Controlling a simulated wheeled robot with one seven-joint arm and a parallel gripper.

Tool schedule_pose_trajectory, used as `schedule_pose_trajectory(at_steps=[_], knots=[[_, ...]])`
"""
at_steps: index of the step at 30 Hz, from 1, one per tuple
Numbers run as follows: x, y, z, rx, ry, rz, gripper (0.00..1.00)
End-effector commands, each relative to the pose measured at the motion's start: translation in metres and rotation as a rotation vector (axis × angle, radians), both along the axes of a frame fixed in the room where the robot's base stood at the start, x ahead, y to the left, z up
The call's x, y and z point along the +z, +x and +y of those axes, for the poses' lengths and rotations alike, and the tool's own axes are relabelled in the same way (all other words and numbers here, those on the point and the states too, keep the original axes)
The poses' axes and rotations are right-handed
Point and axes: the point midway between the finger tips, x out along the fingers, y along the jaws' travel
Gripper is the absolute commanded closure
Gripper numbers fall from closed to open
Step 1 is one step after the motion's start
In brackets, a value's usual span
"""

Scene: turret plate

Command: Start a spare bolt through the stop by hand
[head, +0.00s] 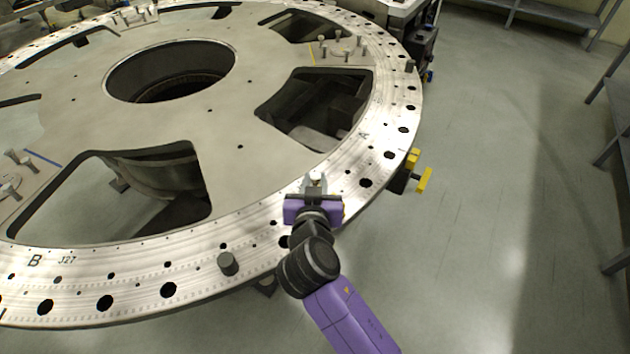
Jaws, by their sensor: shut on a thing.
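My gripper (316,182) is over the rim of the large turret plate (225,125), at its near right part. Its jaws are shut on a small pale thing, which looks like a bolt but is mostly hidden by the fingers and the wrist. Several bolts (337,40) stand upright on the plate at the upper right. A yellow and black fitting (421,180) sits at the plate's right edge, to the right of my gripper. I cannot tell which part is the stop, or whether the held thing touches the plate.
The plate has wide open windows (316,108) and a round central hole (171,70). Dark round holes line its rim. A grey cylinder (228,263) stands on the near rim. More bolts (15,160) stand at the left. Open floor (490,200) lies to the right, with shelving beyond.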

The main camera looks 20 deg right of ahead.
Motion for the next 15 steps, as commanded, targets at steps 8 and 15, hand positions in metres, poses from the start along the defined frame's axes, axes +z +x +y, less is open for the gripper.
schedule_pose_trajectory(at_steps=[8, 15], knots=[[-0.0055, 0.0, -0.0001, 0.0, 0.0, -0.001, 1.0], [-0.0097, 0.0001, -0.0001, 0.0, 0.0, -0.001, 1.0]])
